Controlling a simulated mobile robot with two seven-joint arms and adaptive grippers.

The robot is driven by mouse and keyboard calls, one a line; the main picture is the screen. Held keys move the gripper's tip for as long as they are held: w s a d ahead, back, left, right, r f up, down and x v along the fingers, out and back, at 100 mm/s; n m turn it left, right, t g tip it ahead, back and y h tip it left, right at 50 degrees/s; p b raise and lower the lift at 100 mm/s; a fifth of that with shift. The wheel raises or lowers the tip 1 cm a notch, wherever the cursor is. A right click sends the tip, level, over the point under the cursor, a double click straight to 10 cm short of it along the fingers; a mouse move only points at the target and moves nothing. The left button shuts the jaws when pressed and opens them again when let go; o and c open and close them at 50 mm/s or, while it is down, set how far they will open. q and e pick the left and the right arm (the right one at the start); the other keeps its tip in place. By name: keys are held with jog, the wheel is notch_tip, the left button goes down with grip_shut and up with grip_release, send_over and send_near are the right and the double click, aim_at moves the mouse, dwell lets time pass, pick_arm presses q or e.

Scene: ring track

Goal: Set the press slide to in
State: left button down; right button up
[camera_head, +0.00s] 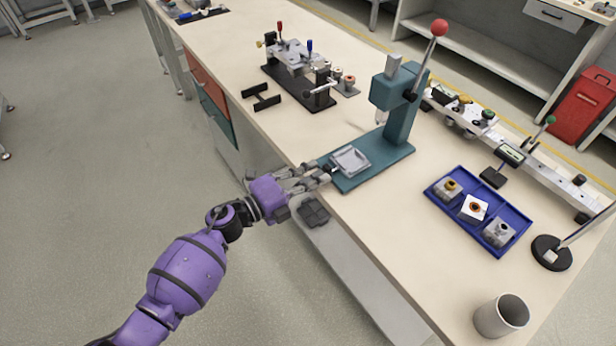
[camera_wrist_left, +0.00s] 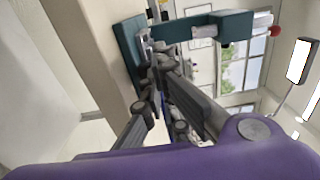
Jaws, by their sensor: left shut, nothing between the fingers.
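The teal press (camera_head: 403,118) stands on the bench with its red-knobbed lever raised. Its silver slide (camera_head: 350,161) sits at the front end of the teal base, out in front of the ram. My left gripper (camera_head: 326,174) is shut and empty, with its fingertips at the front edge of the slide. I cannot tell whether they touch it. In the left wrist view the fingertips (camera_wrist_left: 158,58) are close together in front of the teal press (camera_wrist_left: 236,26). The fingers partly hide the slide's front there. My right gripper is not in view.
A blue tray (camera_head: 440,203) with several small blocks lies right of the press. A dark clamp fixture (camera_head: 291,88) stands behind it to the left. A grey cup (camera_head: 502,315) stands near the front right. The bench between press and cup is mostly clear.

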aim_at(341, 163)
pick_arm(q)
jog(key=b+x, duration=0.1)
jog(key=x, duration=0.7)
jog(key=shift+w+d+f+b, duration=0.1)
jog(key=shift+w+d+b, duration=0.1)
jog(key=shift+b, duration=0.15)
jog(key=shift+w+d, duration=0.15)
jog(key=shift+d, duration=0.15)
jog(key=shift+r, duration=0.25)
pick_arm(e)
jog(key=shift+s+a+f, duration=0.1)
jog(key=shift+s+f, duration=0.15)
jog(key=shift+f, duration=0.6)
